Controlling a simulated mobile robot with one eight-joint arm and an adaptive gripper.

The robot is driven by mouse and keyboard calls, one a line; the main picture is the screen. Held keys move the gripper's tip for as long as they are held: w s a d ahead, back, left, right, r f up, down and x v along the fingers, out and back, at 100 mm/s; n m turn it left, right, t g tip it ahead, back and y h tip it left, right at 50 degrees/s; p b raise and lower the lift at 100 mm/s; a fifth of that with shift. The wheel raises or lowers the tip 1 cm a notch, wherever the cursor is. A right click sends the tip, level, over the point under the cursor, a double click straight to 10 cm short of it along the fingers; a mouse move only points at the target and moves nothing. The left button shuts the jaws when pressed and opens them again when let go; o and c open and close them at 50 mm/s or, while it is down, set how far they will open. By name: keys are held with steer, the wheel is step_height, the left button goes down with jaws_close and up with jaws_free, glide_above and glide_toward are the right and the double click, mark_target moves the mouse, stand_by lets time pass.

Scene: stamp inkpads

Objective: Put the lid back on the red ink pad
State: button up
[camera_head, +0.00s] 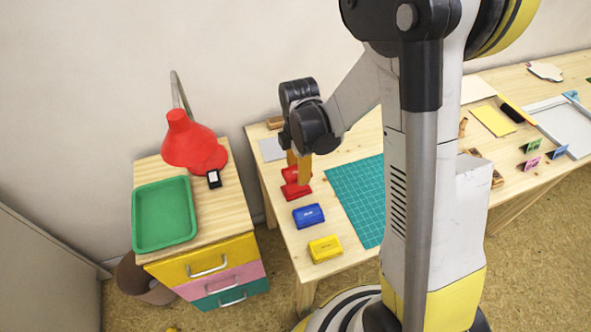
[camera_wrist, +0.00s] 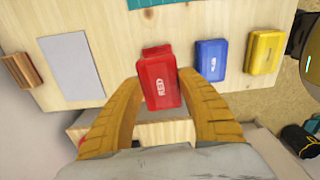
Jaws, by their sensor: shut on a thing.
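My gripper (camera_wrist: 160,77) is shut on the red lid (camera_wrist: 161,88), with one orange finger at each side of it. The lid's "RED" label faces the wrist camera. A strip of the red ink pad (camera_wrist: 157,50) shows past the lid's upper edge in the wrist view; the lid hides the rest. In the head view my gripper (camera_head: 300,176) partly covers the lid (camera_head: 290,174). The red pad (camera_head: 296,191) lies just below it in the picture, on the wooden table. The lid looks raised above the pad, but the exact gap is unclear.
A blue ink pad (camera_head: 308,215) and a yellow one (camera_head: 325,248) stand in a row with the red. A green cutting mat (camera_head: 358,193) lies to their right. A grey sheet (camera_wrist: 70,67) and a wooden block (camera_wrist: 20,71) lie on the other side.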

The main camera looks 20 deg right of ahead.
mark_target(297, 187)
steer(key=shift+f, duration=0.1)
step_height(297, 187, down, 6)
steer(key=b, duration=0.5)
steer(key=shift+r, duration=0.25)
steer(key=shift+f+b, duration=0.55)
steer(key=shift+b, duration=0.45)
stand_by(2.3)
steer(key=o, duration=1.3)
steer(key=shift+r, duration=0.15)
steer(key=shift+r+p, duration=2.55)
steer(key=shift+r, duration=0.85)
